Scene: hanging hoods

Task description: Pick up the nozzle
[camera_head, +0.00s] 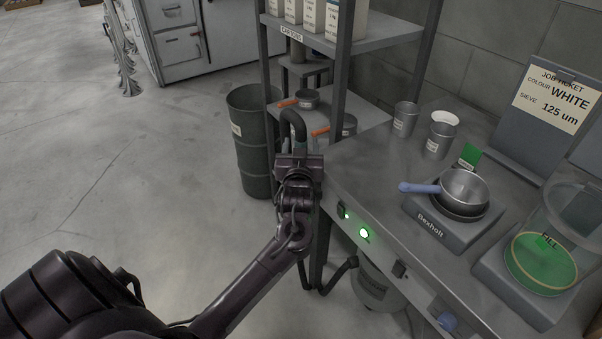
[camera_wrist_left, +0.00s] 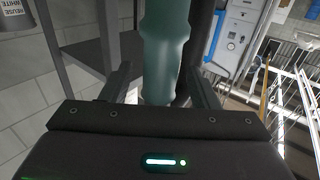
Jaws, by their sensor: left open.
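The nozzle (camera_wrist_left: 163,52) is a dark green, rounded tube that stands between my left fingers in the left wrist view. My left gripper (camera_wrist_left: 160,80) is open, with one finger on each side of the nozzle; I cannot tell whether either touches it. In the head view my left gripper (camera_head: 299,160) is at the bench's left corner, just below a dark curved hose (camera_head: 292,114). It hides most of the nozzle there. My right gripper is not in view.
A steel bench (camera_head: 355,165) to the right carries a scale (camera_head: 440,222) with a pan (camera_head: 464,188), cups (camera_head: 405,118) and a green sieve (camera_head: 541,262). A shelf rack (camera_head: 385,35) and a dark bin (camera_head: 253,150) stand behind. Open floor (camera_head: 130,170) lies left.

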